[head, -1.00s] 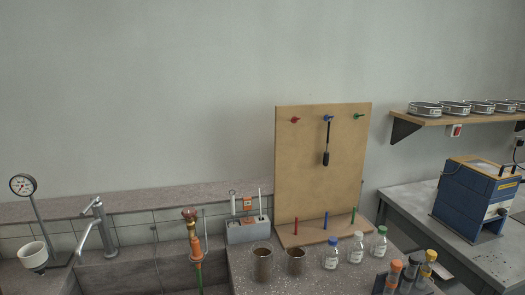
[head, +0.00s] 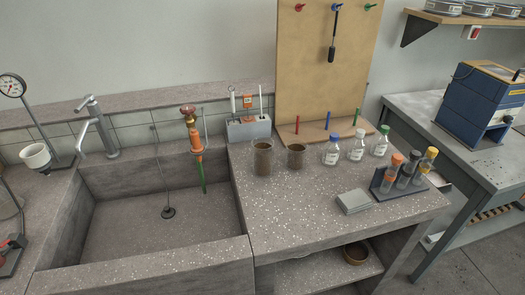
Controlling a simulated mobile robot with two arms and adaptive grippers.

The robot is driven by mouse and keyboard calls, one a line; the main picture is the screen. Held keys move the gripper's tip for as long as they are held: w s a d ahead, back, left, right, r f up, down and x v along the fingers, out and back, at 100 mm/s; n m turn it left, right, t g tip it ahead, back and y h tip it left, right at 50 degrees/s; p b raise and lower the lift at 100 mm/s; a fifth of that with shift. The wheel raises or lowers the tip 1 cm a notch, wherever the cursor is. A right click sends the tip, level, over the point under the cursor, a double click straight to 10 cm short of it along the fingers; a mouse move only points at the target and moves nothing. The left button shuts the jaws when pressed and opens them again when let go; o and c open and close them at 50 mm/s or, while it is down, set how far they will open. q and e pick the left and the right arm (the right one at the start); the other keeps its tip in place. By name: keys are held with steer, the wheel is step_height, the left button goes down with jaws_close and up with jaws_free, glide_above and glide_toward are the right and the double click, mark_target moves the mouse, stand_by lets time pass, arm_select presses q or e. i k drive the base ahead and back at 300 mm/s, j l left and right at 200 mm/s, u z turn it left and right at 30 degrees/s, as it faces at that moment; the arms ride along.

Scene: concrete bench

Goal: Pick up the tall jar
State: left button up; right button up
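Two clear jars with brown contents stand upright side by side on the speckled concrete bench, right of the sink. The left one (head: 262,159) looks the taller of the two. The shorter jar (head: 296,157) stands close to its right, with a small gap between them. Neither of my grippers is in view.
Several capped bottles (head: 332,153) stand right of the jars. A rack of tubes (head: 385,186) and a grey slab (head: 354,202) lie further right. Behind are a pegboard (head: 325,75) and a grey box (head: 248,129). The sink (head: 130,222) is left. Bench front is clear.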

mark_target(262, 147)
steer(key=j+z, duration=0.1)
steer(key=j, duration=0.6)
steer(key=k+j+z, duration=0.1)
steer(key=j, duration=0.55)
